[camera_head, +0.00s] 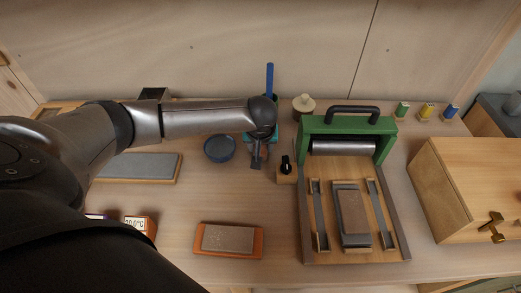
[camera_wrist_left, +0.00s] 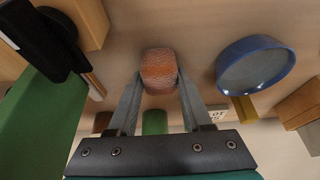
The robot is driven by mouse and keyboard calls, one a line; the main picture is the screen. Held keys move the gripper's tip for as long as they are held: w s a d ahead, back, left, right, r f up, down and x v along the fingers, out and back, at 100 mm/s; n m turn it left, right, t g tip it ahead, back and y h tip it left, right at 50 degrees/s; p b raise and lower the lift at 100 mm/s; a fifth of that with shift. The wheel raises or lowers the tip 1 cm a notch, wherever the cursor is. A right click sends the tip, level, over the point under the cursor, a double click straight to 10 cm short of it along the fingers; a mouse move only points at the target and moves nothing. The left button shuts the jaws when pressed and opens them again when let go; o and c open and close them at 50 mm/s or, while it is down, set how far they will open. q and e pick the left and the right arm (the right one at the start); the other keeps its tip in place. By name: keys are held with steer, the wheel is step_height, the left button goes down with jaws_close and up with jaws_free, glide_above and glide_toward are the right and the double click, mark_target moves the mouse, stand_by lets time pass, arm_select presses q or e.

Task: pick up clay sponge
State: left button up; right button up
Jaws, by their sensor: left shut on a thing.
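The clay sponge, an orange-brown rough block (camera_wrist_left: 159,68), sits between the two finger ends of my left gripper (camera_wrist_left: 160,84) in the left wrist view. The fingers touch it on both sides. In the head view my left gripper (camera_head: 257,160) points down over the worktop, between the blue bowl and the small dark-knobbed wooden block. The sponge cannot be made out there. Whether it touches the worktop is unclear. My right gripper is out of view.
The blue bowl (camera_head: 219,149) is close by, also in the wrist view (camera_wrist_left: 256,66). The wooden block (camera_head: 286,172) and green-framed roller press (camera_head: 349,150) stand to the right. A grey slab (camera_head: 137,167) lies left, an orange-edged tray (camera_head: 229,240) in front. A wooden box (camera_head: 470,185) is far right.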

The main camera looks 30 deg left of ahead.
arm_select(q)
jaws_close()
steer(key=shift+r, duration=0.1)
step_height(320, 180, up, 20)
steer(key=p, duration=0.5)
